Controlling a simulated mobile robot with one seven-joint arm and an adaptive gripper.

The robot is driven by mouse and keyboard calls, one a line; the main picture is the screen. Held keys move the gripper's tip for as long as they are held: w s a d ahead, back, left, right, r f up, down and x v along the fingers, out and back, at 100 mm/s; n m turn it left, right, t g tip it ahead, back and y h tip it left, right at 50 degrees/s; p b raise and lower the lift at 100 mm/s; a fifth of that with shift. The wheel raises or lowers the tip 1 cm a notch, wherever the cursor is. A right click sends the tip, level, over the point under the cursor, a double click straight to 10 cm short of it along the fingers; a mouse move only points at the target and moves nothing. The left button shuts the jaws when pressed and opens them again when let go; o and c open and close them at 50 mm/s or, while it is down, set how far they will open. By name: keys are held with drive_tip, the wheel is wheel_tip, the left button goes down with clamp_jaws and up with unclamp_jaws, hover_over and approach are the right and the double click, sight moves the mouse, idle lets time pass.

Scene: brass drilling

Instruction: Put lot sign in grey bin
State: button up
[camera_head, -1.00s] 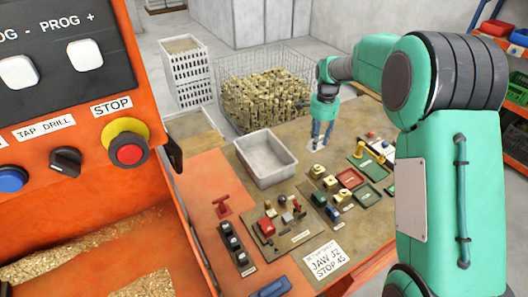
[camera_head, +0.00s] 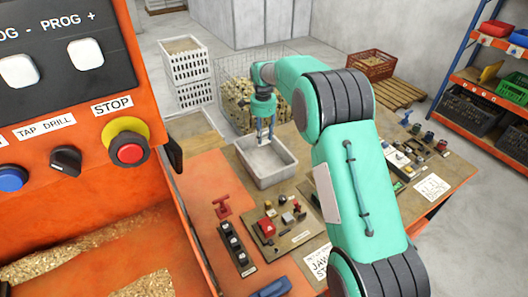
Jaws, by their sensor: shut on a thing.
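My gripper (camera_head: 264,138) points down over the grey bin (camera_head: 286,177), near its back wall. It is shut on a thin pale thing that I take to be the lot sign; it is small and blends with the light bin behind it, so its outline and lettering cannot be read. The grey bin is an open rectangular tub standing on the worktable, and the visible part of its floor looks empty. I cannot tell how far the fingertips are above the bin's rim.
A wire basket (camera_head: 232,103) of brass parts stands behind the bin. A fixture board (camera_head: 287,238) with small tools lies in front. The orange machine (camera_head: 60,215) stands at the left. My arm hides much of the table's middle. Another white sign (camera_head: 432,187) lies at the right.

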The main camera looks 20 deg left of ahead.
drive_tip(key=shift+w+f, duration=0.1)
drive_tip(key=shift+f, duration=1.25)
drive_tip(key=b, duration=0.1)
hover_over(264, 163)
drive_tip(key=shift+a+f, duration=0.1)
drive_tip(key=shift+f, duration=3)
drive_tip(key=shift+f, duration=0.1)
drive_tip(key=shift+f+b, duration=0.3)
drive_tip(key=shift+f, duration=1.5)
drive_tip(key=o, duration=1.2)
